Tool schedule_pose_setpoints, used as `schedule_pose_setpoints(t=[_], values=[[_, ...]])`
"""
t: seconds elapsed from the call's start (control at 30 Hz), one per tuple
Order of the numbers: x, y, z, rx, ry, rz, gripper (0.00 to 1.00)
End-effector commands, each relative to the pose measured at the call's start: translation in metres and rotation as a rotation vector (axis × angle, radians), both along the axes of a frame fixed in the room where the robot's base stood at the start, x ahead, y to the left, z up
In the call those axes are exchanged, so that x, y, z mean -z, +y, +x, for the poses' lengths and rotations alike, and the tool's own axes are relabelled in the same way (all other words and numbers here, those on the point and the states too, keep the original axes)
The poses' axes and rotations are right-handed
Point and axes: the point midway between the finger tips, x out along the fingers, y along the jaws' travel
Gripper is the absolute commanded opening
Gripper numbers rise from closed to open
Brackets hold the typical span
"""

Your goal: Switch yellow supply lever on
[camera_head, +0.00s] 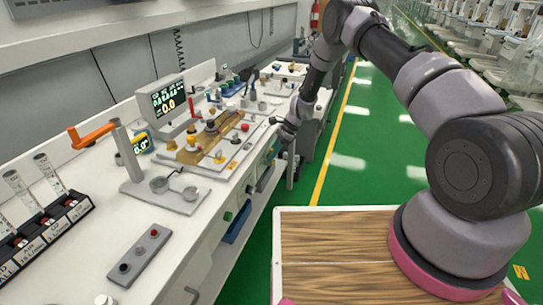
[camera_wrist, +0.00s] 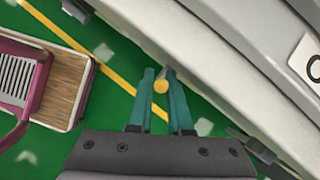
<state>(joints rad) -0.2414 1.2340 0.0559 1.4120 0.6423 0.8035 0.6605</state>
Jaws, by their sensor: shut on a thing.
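My gripper (camera_wrist: 160,80) shows in the wrist view with its two teal fingers close together. A small round yellow knob (camera_wrist: 160,86), which looks like the end of the yellow supply lever, sits between the fingers near their tips. The fingers are shut on it. The lever's shaft and base are mostly hidden, so I cannot tell its angle. In the head view my gripper (camera_head: 284,130) is at the front edge of the long white bench, and the held knob cannot be made out there.
The white bench (camera_head: 115,235) carries a monitor (camera_head: 168,100), a stand with an orange handle (camera_head: 92,134), a grey button box (camera_head: 139,256) and a rack of tubes (camera_head: 45,237). Green floor (camera_head: 345,165) with a yellow line lies open to the right of the bench.

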Motion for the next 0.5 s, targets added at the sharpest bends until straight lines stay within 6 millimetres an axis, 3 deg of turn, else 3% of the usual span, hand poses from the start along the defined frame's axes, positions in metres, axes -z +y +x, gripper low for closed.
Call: schedule_pose_setpoints(t=[0.03, 0.07, 0.1, 0.5], values=[[-0.0010, 0.0003, 0.0009, 0.002, -0.001, 0.001, 0.00], [-0.0010, 0.0003, 0.0009, 0.002, -0.001, 0.001, 0.21], [-0.0010, 0.0003, 0.0009, 0.002, -0.001, 0.001, 0.29], [-0.0068, -0.0037, 0.0020, 0.001, -0.003, 0.001, 0.29]])
